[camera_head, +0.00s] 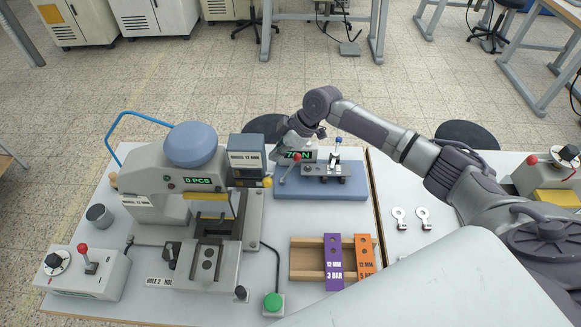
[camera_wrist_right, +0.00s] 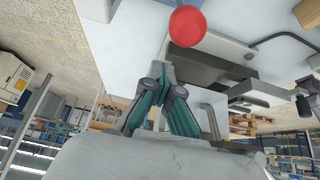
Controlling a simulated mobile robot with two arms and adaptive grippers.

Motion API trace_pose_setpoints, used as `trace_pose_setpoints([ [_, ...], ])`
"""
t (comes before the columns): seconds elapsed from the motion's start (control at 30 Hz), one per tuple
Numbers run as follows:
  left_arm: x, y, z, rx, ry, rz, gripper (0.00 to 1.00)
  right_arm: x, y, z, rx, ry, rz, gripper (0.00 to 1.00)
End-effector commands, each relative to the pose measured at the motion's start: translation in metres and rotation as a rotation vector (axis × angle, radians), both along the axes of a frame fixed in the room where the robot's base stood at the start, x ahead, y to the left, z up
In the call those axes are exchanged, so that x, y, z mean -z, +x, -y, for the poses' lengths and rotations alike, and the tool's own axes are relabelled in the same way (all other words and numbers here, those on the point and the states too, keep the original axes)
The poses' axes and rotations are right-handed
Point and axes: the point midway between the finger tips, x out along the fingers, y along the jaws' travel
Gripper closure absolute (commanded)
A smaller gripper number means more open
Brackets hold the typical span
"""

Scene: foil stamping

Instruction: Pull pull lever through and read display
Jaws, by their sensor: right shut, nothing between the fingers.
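The pull tester stands on a blue-grey base (camera_head: 345,190) at the back of the table in the head view. My right gripper (camera_head: 278,153) is beside the display, above and behind the red knob. In the right wrist view the gripper's fingertips (camera_wrist_right: 162,72) are together and empty, apart from a red knob (camera_wrist_right: 187,26). My left gripper is not in view.
A stamping press (camera_head: 190,183) with a green readout of 0 PCS stands at left. A control box (camera_head: 88,272), grey cup (camera_head: 99,215) and green button (camera_head: 273,302) are nearby. A wooden rack (camera_head: 304,262) holds purple and orange bars. Metal tags (camera_head: 422,213) lie at right.

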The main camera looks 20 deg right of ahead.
Motion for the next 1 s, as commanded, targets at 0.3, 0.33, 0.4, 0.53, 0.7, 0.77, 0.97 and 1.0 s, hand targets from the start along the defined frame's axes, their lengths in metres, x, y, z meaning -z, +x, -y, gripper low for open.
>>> trace_pose_setpoints([
  [0.3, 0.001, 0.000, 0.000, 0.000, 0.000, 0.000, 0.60, 0.008, -0.009, 0.014, 0.002, -0.001, -0.005, 1.00],
  [0.33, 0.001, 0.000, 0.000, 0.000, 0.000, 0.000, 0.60, 0.009, -0.010, 0.015, 0.002, -0.002, -0.006, 1.00],
  [0.4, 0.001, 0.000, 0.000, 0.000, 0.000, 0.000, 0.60, 0.011, -0.012, 0.018, 0.001, -0.002, -0.005, 1.00],
  [0.53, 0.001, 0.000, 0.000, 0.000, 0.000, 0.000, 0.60, 0.011, -0.013, 0.020, 0.000, -0.002, -0.005, 1.00],
  [0.7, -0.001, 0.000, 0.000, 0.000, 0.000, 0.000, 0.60, 0.011, -0.015, 0.027, 0.001, -0.003, -0.005, 1.00],
  [0.77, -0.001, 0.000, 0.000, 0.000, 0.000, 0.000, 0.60, 0.010, -0.017, 0.031, 0.002, -0.003, -0.005, 1.00],
  [0.97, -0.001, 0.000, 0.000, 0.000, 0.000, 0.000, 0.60, 0.012, -0.019, 0.037, 0.001, -0.005, -0.007, 1.00],
  [1.0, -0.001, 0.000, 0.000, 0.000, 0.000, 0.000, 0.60, 0.013, -0.020, 0.039, 0.002, -0.006, -0.008, 1.00],
])
